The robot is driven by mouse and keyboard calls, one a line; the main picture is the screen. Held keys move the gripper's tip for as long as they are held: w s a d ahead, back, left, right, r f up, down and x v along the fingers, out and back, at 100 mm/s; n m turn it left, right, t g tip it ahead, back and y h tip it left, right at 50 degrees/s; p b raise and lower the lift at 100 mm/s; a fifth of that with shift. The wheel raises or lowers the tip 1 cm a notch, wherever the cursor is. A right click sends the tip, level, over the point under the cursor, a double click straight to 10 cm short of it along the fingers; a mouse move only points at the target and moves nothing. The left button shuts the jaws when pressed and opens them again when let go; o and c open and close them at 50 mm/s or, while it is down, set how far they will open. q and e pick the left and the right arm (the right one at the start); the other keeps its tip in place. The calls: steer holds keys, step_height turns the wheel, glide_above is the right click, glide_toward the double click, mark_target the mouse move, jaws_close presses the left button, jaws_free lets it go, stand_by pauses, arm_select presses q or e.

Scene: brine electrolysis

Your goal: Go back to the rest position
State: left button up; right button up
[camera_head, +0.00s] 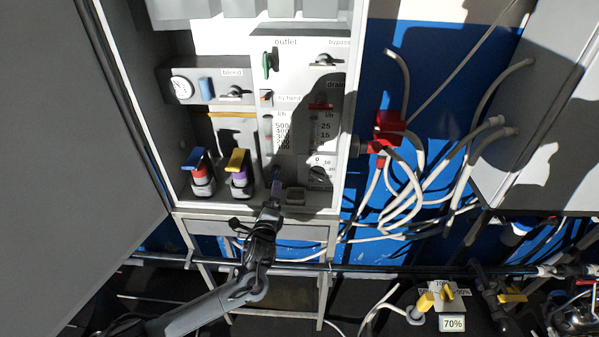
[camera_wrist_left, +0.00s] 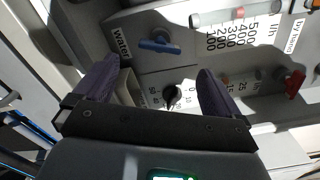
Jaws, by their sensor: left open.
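My left gripper (camera_head: 277,180) is in front of the lower part of the open control cabinet, its arm coming up from the bottom left. In the left wrist view its two purple fingers (camera_wrist_left: 157,82) are spread wide with nothing between them. A black dial knob (camera_wrist_left: 171,97) on the panel shows in the gap beyond the fingers; it also shows in the head view (camera_head: 319,174), right of the gripper. I cannot tell the exact distance to the panel. My right gripper is not recognisable in either view.
Blue-handled (camera_head: 194,158) and yellow-handled (camera_head: 237,160) valves stand left of the gripper. The panel carries a green outlet handle (camera_head: 270,63) and a red drain handle (camera_head: 320,106). White hoses (camera_head: 400,205) hang at the right. A horizontal pipe (camera_head: 380,270) crosses below. The grey door (camera_head: 70,150) fills the left.

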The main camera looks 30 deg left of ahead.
arm_select(q)
steer(key=s+d+f+g+h+p, duration=0.1)
steer(key=s+d+f+g+p, duration=0.15)
steer(key=s+f, duration=0.6)
steer(key=s+d+f+n+g+h+p, duration=0.1)
steer(key=s+d+f+h, duration=0.15)
steer(key=s+d, duration=0.3)
steer(key=s+d+f+n+g+h+p, duration=0.1)
steer(key=s+d+f+g, duration=0.1)
steer(key=s+d+f, duration=0.3)
steer(key=s+d+r+n+g+h, duration=0.2)
steer(key=s+r+n, duration=0.4)
steer(key=s, duration=0.3)
steer(key=s+d+r+n+g+h+p, duration=0.1)
steer(key=s+d+r+n+g, duration=0.3)
steer(key=s, duration=0.5)
step_height(320, 180, up, 2)
steer(key=n+h, duration=0.1)
steer(key=n, duration=0.2)
steer(key=shift+s+d+g+p, duration=0.2)
steer(key=shift+s+g+p, duration=0.05)
steer(key=shift+g+p, duration=0.1)
steer(key=shift+r, duration=0.1)
